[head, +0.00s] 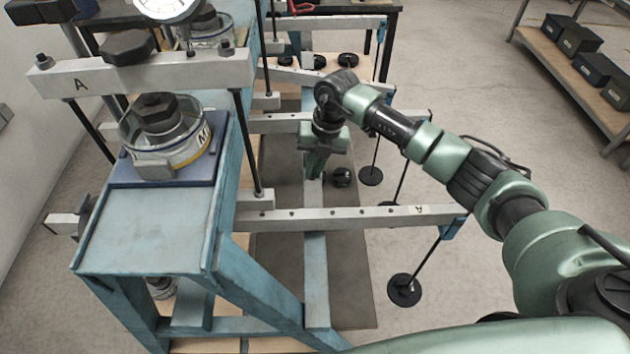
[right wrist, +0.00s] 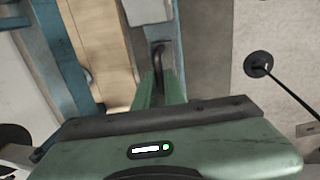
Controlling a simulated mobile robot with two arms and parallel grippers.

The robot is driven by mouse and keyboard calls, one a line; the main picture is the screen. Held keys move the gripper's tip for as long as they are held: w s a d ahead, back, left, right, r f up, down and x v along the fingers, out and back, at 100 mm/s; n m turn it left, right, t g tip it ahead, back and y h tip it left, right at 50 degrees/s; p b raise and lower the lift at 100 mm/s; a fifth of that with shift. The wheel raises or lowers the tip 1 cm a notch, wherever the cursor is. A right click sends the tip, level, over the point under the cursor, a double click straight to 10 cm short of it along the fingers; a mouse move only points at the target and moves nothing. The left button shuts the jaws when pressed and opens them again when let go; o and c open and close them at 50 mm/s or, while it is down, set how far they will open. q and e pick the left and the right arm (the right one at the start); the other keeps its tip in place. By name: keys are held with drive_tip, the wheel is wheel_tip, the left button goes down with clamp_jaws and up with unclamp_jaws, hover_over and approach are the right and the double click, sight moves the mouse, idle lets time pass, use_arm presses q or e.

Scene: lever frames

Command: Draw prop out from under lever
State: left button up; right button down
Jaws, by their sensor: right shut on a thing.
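The near lever (head: 340,217), marked A, is a long grey bar running right from the blue frame, roughly level. A second lever (head: 285,123) lies behind it. My right gripper (head: 316,170) points down between these levers, above a blue beam. In the right wrist view its green fingers (right wrist: 160,92) are shut on a dark, bent handle, which I take for the prop (right wrist: 158,56). A pale grey block (right wrist: 148,12) shows just beyond it. The rest of the prop is hidden, and I cannot tell whether it touches a lever. My left gripper is not in view.
The blue frame (head: 145,232) with a glass cell (head: 165,140) stands at left. A black weight (head: 404,290) hangs from the near lever's end; another (head: 370,176) hangs farther back. A shelf with dark boxes (head: 580,42) is far right. Open floor lies between.

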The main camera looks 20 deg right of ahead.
drive_tip(key=shift+w+d+r, duration=0.15)
drive_tip(key=shift+w, duration=0.05)
drive_tip(key=c, duration=1.5)
unclamp_jaws()
drive_tip(key=shift+c, duration=0.2)
drive_tip(key=shift+o, duration=0.3)
wheel_tip(320, 180, up, 7)
drive_tip(key=d+b, duration=0.1)
drive_tip(key=b, duration=0.1)
drive_tip(key=shift+s+d+r, duration=0.2)
